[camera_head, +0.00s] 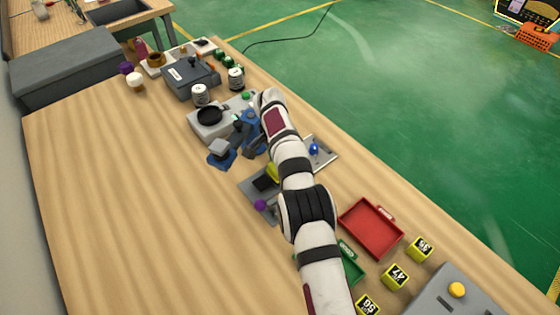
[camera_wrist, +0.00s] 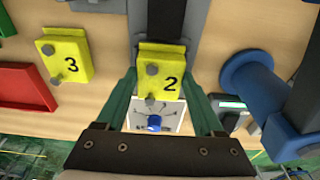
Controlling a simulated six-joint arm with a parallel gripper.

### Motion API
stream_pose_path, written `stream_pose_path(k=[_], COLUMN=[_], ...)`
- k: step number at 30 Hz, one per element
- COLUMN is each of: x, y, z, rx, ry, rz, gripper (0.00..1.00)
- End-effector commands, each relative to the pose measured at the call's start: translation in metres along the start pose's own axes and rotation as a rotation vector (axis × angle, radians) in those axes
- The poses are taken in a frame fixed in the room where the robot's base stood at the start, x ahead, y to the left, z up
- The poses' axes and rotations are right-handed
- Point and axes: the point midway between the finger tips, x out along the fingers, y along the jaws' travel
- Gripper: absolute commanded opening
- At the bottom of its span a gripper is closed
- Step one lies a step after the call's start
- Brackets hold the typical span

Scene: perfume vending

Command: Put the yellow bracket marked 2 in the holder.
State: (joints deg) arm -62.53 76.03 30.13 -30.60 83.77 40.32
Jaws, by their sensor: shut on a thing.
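The yellow bracket marked 2 (camera_wrist: 165,68) is between the two green fingers of my gripper (camera_wrist: 163,82) in the wrist view. My gripper is shut on it, and its numbered face is toward the camera. A dark grey upright strip (camera_wrist: 172,18) lies behind the bracket; I cannot tell whether they touch or whether this is the holder. Another yellow bracket, marked 3 (camera_wrist: 62,57), is to the left, apart from the fingers. In the head view my arm hides much of the area around the gripper, and bracket 2 cannot be made out clearly.
In the wrist view a white panel with a blue knob (camera_wrist: 154,123) shows below the bracket, and a blue cylindrical part (camera_wrist: 248,78) is close on the right. In the head view a red tray (camera_head: 371,229) and numbered yellow cubes (camera_head: 396,276) stand right. The left tabletop (camera_head: 130,210) is clear.

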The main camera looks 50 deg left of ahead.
Motion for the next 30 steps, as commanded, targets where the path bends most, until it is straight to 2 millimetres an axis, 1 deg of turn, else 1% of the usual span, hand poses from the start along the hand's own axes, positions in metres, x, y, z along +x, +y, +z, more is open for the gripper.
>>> stream_pose_path(k=[18, 26, 27, 29, 30], x=[0.0091, 0.0097, 0.0097, 0.0097, 0.0097], y=[-0.0002, -0.0003, -0.0002, -0.0002, -0.0002], z=[0.0010, 0.0010, 0.0010, 0.0010, 0.0011], rx=[0.000, 0.000, 0.000, 0.000, 0.000], ry=[0.001, 0.001, 0.001, 0.001, 0.001], rz=[-0.001, -0.001, -0.001, -0.001, -0.001], gripper=[0.00, 0.00, 0.73, 0.84, 0.91])
